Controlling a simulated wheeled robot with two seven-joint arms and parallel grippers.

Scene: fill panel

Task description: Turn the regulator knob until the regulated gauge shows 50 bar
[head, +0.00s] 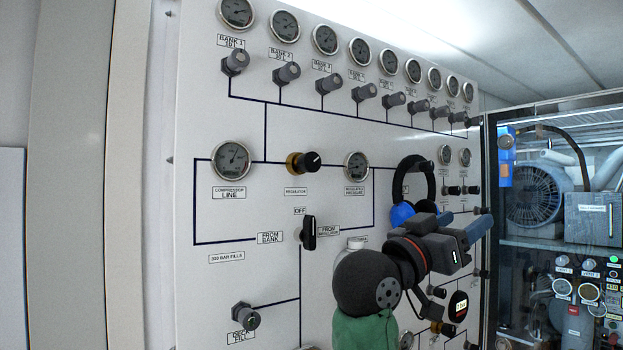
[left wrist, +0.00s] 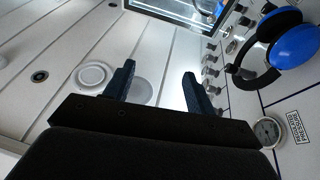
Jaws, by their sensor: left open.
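The regulator knob (head: 303,163), black with a brass-coloured base, sits on the white panel in the head view, above its REGULATOR label. The regulated pressure gauge (head: 356,166) is to its right; its needle is too small to read. That gauge also shows at the lower right of the left wrist view (left wrist: 268,132). My left gripper (head: 479,228) is in front of the panel, right of and below the knob and apart from it. Its two fingers (left wrist: 158,84) are open with nothing between them. My right gripper is not in view.
Blue and black ear defenders (head: 427,187) hang on the panel near my left gripper. A black selector handle (head: 309,233) is below the knob. The compressor line gauge (head: 231,159) is to the left. A glass-fronted compressor cabinet (head: 560,200) stands at the right.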

